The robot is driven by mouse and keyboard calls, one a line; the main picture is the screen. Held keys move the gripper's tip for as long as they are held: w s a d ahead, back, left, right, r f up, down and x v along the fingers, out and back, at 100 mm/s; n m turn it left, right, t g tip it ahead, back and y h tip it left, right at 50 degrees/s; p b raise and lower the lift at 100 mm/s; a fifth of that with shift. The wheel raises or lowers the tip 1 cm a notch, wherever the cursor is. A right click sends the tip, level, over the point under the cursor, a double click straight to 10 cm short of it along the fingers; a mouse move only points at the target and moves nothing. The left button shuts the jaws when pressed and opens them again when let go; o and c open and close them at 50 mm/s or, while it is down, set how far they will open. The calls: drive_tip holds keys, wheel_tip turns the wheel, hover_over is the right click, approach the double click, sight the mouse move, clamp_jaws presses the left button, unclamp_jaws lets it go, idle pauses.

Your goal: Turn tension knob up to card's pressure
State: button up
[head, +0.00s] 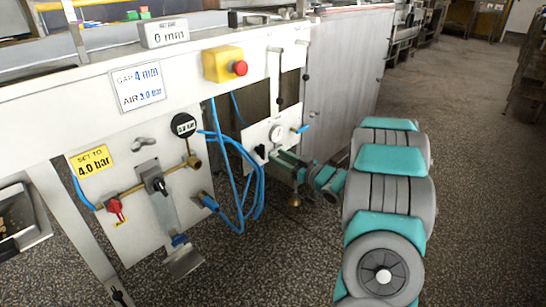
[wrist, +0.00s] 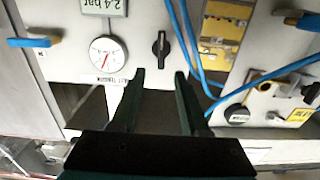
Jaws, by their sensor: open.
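The tension knob is a black pointer knob (wrist: 161,46), its pointer about upright, on a white panel with a partly cut-off label ending in "TENSION" (wrist: 113,79). It also shows small in the head view (head: 260,152). Left of it in the wrist view are a white dial gauge (wrist: 108,54) and a "2.4 bar" readout (wrist: 103,6). My gripper (wrist: 159,74) is open and empty, its fingertips just below the knob in the picture, not closed on it. A white card (head: 139,87) reads "GAP 4 mm, AIR 3.0 bar"; a yellow card (head: 91,161) reads "SET TO 4.0 bar".
Blue hoses (head: 243,190) hang left of the knob's panel. A red button (head: 240,68) sits on a yellow box. The floor (head: 460,150) at right is clear.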

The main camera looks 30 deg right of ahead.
sight(264, 147)
drive_tip(key=shift+n, duration=0.4)
drive_tip(key=b+x, duration=0.7)
drive_tip(key=shift+w+a+r+b, duration=0.25)
drive_tip(key=shift+w+r+b, duration=0.05)
drive_tip(key=shift+r+b, duration=0.1)
clamp_jaws()
idle(0.3)
